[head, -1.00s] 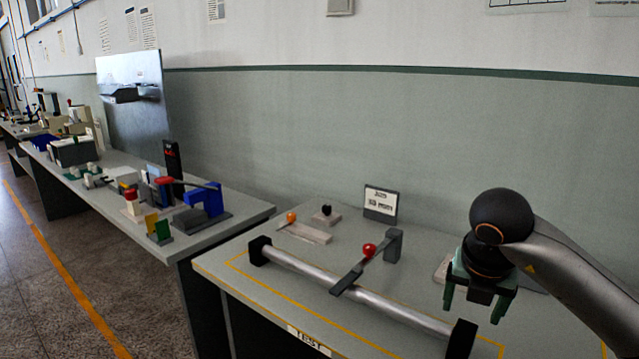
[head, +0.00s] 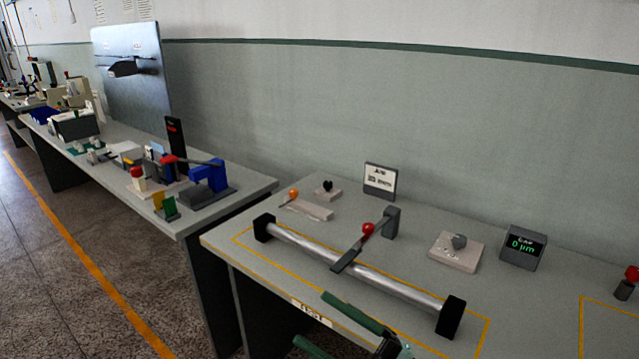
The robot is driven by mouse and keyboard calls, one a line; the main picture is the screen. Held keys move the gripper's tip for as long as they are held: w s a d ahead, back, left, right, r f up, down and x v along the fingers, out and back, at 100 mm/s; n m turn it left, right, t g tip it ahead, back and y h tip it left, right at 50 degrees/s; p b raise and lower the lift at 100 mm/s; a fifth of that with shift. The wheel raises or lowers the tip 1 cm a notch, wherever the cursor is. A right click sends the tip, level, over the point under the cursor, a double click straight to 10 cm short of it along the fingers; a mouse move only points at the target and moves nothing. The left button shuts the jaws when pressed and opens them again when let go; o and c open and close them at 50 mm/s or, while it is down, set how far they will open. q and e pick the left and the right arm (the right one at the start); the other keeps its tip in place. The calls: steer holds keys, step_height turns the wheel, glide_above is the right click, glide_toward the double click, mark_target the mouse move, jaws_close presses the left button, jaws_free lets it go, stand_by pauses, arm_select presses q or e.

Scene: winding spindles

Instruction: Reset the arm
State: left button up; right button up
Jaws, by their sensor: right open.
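A dark flat arm (head: 350,257) with a red ball knob (head: 368,229) runs from a grey post (head: 392,222) across a silver roller (head: 310,253). Its free end lies over the roller; I cannot tell whether they touch. The roller lies between two black end blocks on the grey table. My right gripper (head: 311,319) has green fingers and is open and empty at the bottom edge, in front of the roller. Part of it is cut off by the frame. My left gripper is not in view.
A pale block with a grey knob (head: 456,250) and a display reading 0 µm (head: 523,247) stand right of the post. A sign (head: 380,181) stands behind. A red-topped piece (head: 627,283) is at the right edge. Another cluttered table (head: 240,191) stands left.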

steer(key=d+f+m+t+h+p, duration=0.2)
steer(key=d+f+m+t+h, duration=0.5)
steer(key=d+f+m+h, duration=0.5)
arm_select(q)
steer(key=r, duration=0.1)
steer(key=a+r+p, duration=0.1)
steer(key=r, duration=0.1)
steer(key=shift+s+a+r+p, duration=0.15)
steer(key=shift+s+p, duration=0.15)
arm_select(e)
steer(key=s+d+f+m+g+h, duration=0.2)
steer(key=s+f+m+g+h, duration=0.1)
steer(key=s+f, duration=0.4)
steer(key=s+d+f+m+g+h, duration=0.2)
steer(key=s+f+m+g, duration=0.2)
steer(key=s+f, duration=0.3)
step_height(320, 180, down, 3)
steer(key=shift+s+f+m+g+h, duration=0.1)
steer(key=shift+s+m+g+h, duration=0.25)
steer(key=shift+m, duration=0.45)
steer(key=shift+w, duration=0.15)
